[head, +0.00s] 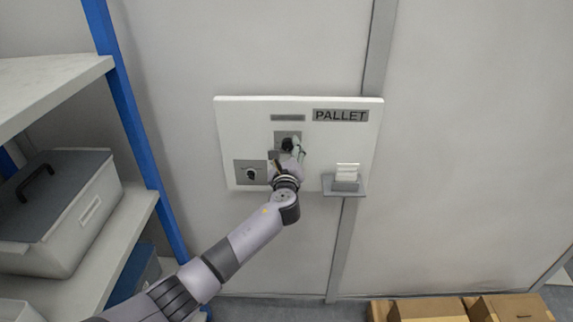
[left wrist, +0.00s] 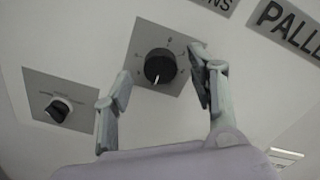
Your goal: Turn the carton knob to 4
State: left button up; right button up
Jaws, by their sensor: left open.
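A round black knob (left wrist: 160,66) with a white pointer mark sits on a grey square plate (left wrist: 142,38) on the white panel. In the left wrist view the pointer is toward the bottom of the picture; the marks around the knob are too small to read. My left gripper (left wrist: 160,82) is open, with one finger on each side of this knob and gaps to it. In the head view the knob (head: 287,144) shows just beyond my left gripper (head: 288,158). My right gripper is not in view.
A second, smaller knob (head: 251,174) sits on its own grey plate to the left; it also shows in the left wrist view (left wrist: 58,110). The PALLET label (head: 341,115) is at upper right. A small card holder (head: 345,186) juts out at lower right. Shelving (head: 125,100) stands at left, cartons (head: 510,307) at lower right.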

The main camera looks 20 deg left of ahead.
pick_arm(q)
jog(key=v, duration=1.1)
jog(key=s+a+f+n+g+h+b, duration=0.1)
jog(key=s+f+n+g, duration=0.1)
jog(key=f, duration=1)
jog(key=s+a+f+n+g+h+b, duration=0.1)
jog(key=s+f+n+g+b, duration=0.15)
jog(key=f, duration=0.95)
jog(key=s+a+f+n+g+b, duration=0.1)
jog(key=s+f+n+g, duration=0.1)
jog(key=s+f, duration=0.35)
jog(key=s+f+n+g+h, duration=0.1)
jog(key=s+f, duration=0.2)
jog(key=f, duration=0.6)
jog(key=s+a+f+n+g+b, duration=0.1)
jog(key=s+f+n+g, duration=0.1)
jog(key=s+f, duration=0.35)
jog(key=s+f+n+g+h+b, duration=0.15)
jog(key=s+f+n+g, duration=0.4)
jog(key=s+f, duration=1.3)
jog(key=s+f+n+b, duration=0.1)
jog(key=s+f+n, duration=0.2)
jog(key=s, duration=0.7)
jog(key=s+f+n+g+b, duration=0.1)
jog(key=s+f+n, duration=0.2)
jog(key=s, duration=0.8)
jog(key=n, duration=0.2)
jog(key=shift+s+f+n, duration=0.15)
jog(key=shift+f+n, duration=0.15)
jog(key=shift+f, duration=0.05)
